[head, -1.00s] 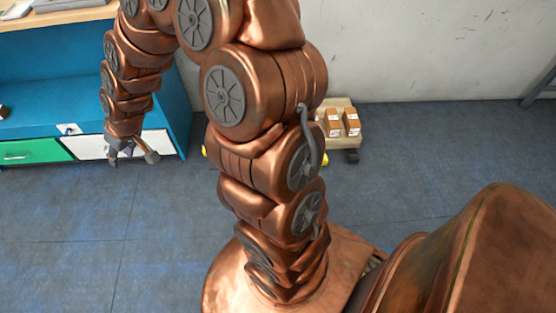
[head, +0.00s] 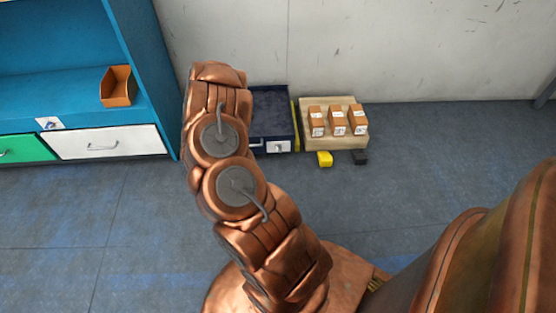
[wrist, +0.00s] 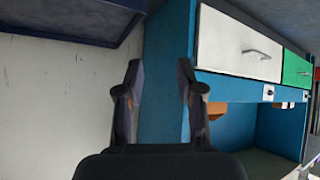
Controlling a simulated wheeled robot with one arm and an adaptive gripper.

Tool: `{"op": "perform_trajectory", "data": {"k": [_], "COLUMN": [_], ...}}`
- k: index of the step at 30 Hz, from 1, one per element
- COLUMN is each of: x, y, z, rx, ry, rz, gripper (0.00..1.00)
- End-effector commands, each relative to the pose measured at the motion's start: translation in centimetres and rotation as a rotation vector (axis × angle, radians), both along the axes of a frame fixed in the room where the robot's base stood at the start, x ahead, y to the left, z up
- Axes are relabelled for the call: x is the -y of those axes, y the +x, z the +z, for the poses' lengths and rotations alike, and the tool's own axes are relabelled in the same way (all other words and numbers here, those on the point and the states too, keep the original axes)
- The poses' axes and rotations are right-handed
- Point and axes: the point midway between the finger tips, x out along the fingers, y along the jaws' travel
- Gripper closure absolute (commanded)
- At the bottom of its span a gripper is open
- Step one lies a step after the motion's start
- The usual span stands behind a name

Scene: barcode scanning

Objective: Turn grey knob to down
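I cannot pick out the grey knob for certain. A small white plate with a dark detail (head: 49,123) sits on the blue cabinet's front edge, above the drawers. Another small white plate (head: 279,147) is on the front of the dark blue box. Both are too small for me to tell a knob or its direction. In the wrist view, which looks upside down, small fittings (wrist: 268,92) show beside the white drawer. My gripper (wrist: 160,80) has its two fingers apart with nothing between them. In the head view my gripper is hidden behind my arm.
The blue cabinet (head: 140,70) has a white drawer (head: 105,143), a green drawer (head: 20,148) and an orange bin (head: 117,88) on its shelf. The dark blue box (head: 270,110) and a wooden pallet (head: 335,140) with three brown boxes stand by the wall.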

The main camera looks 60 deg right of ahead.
Motion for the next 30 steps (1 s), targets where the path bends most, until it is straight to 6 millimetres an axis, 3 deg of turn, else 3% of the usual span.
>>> {"op": "perform_trajectory", "data": {"k": [1, 6, 12, 15, 18, 22, 30], "x": [1.9, 8.6, 15.7, 18.6, 20.9, 22.6, 23.9], "y": [-1.1, -5.2, -12.0, -15.4, -18.5, -21.0, -22.2], "z": [-3.3, -9.8, -16.0, -18.0, -19.4, -20.0, -20.4], "rx": [-0.007, -0.026, -0.075, -0.105, -0.133, -0.156, -0.169], "ry": [-0.037, -0.198, -0.409, -0.514, -0.603, -0.684, -0.727], "rz": [-0.032, -0.136, -0.241, -0.279, -0.307, -0.328, -0.337], "gripper": [0.62, 0.62, 0.62, 0.62, 0.62, 0.62, 0.62]}}
